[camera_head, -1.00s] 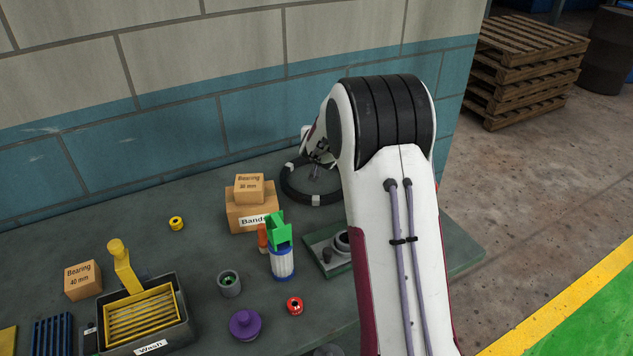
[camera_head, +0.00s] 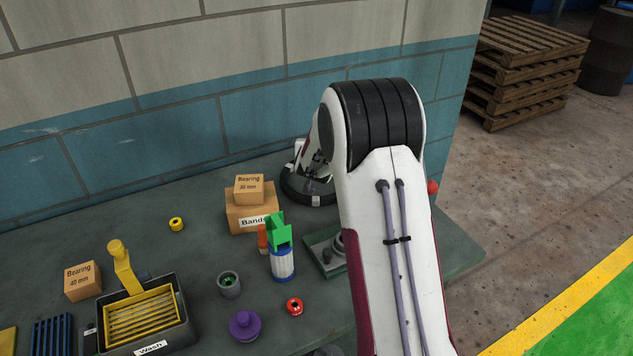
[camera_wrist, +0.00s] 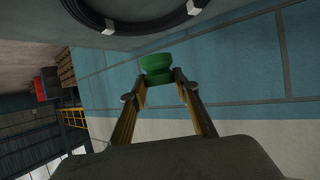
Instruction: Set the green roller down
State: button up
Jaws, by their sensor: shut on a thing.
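The green roller (camera_wrist: 157,68) is in the wrist view, between the fingertips of my gripper (camera_wrist: 160,80). My gripper is shut on it and holds it clear of the blue wall behind. In the head view my own arm covers much of the right of the bench, and I cannot make out the roller or the fingertips there. The black ring with white bands (camera_head: 293,193) lies on the bench by the wall, partly behind my arm. It also shows at the top of the wrist view (camera_wrist: 130,22).
A green tray with grey parts (camera_head: 318,240) is beside my arm. A blue-and-white cylinder (camera_head: 283,264), a purple knob (camera_head: 245,325), a red ring (camera_head: 294,306), stacked boxes (camera_head: 250,205) and a wash tub (camera_head: 183,330) stand to the left. The wall (camera_head: 130,155) bounds the bench behind.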

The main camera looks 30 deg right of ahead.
jog(key=shift+f, duration=3.15)
jog(key=shift+f, duration=1.85)
jog(key=shift+f, duration=0.15)
jog(key=o, duration=1.1)
jog(key=shift+s+r, duration=0.1)
jog(key=shift+r, duration=0.1)
jog(key=shift+s+a+r, duration=0.25)
jog(key=shift+s, duration=0.15)
jog(key=shift+v, duration=5.4)
